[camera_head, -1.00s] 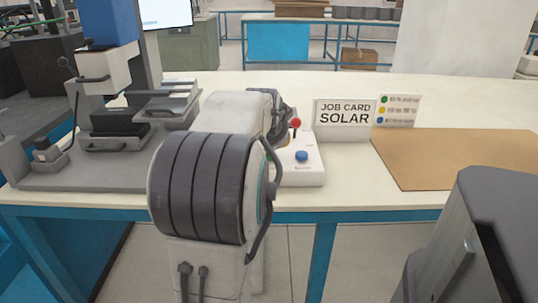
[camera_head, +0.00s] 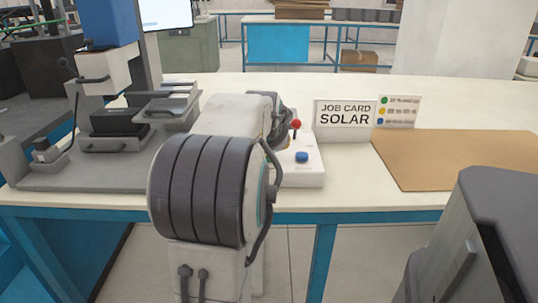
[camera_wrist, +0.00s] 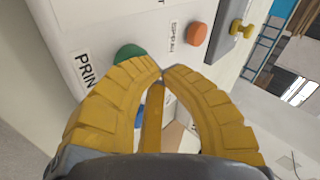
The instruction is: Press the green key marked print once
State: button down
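The green key (camera_wrist: 128,52) is a round button on a white box (camera_wrist: 105,28) in the wrist view, beside a label reading "PRIN", the rest cut off by my finger (camera_wrist: 85,70). My gripper (camera_wrist: 162,73) has yellow ribbed fingers with their tips together, holding nothing visible. The left finger overlaps the lower edge of the green key in the picture; I cannot tell whether it touches. In the head view my arm hides the green key and most of my gripper, beside a white control box (camera_head: 308,178).
An orange key (camera_wrist: 196,33) with its own label sits beyond the green one. The control box has a blue key (camera_head: 302,157) and a red knob (camera_head: 296,124). A job card reading SOLAR (camera_head: 345,113) stands behind it. A brown mat (camera_head: 460,158) lies right.

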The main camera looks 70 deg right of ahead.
jog(key=shift+f, duration=0.3)
dwell(0.4)
jog(key=shift+r, duration=0.2)
jog(key=shift+r+p, duration=0.65)
jog(key=shift+r, duration=0.15)
jog(key=shift+r, duration=0.1)
jog(key=shift+r+p, duration=2.1)
jog(key=shift+r, duration=0.3)
